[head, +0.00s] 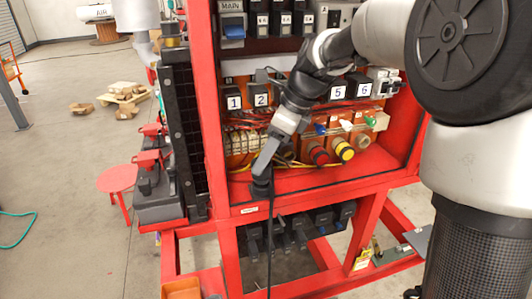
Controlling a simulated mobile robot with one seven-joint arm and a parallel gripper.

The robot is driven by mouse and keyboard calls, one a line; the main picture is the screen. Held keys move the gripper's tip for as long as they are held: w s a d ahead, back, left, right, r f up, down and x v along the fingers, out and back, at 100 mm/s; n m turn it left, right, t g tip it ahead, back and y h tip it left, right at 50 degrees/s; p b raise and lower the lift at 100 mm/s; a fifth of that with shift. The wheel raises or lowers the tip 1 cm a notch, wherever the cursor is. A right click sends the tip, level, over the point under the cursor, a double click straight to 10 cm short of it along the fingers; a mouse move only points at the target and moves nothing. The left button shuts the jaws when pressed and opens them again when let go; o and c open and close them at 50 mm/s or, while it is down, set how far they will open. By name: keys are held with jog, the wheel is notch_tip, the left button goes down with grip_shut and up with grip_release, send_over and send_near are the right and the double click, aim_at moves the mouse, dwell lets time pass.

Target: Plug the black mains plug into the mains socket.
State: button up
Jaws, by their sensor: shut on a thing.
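My gripper (264,168) points down at the front of the red skid frame and is shut on the black mains plug (262,189). The plug is small and dark and sits just below the fingertips, close to the front edge of the red shelf. Its black cable (270,240) hangs straight down past the lower frame. I cannot tell whether the plug touches the shelf. I cannot make out the mains socket for certain; it may be hidden by the gripper and plug.
The red frame (210,100) surrounds the panel. Numbered black boxes (233,97), a MAIN switch (232,22), red and yellow round fittings (343,150) and yellow wires stand behind my arm. Black items (290,232) hang below the shelf.

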jog(key=shift+f+b, duration=0.5)
jog(key=shift+f, duration=0.8)
jog(key=o, duration=1.2)
jog(key=p+v, duration=0.1)
jog(key=v, duration=1.6)
jog(key=shift+s+r+p, duration=0.1)
jog(key=shift+r+p, duration=0.1)
jog(key=shift+p, duration=0.2)
jog(key=shift+s+d, duration=0.1)
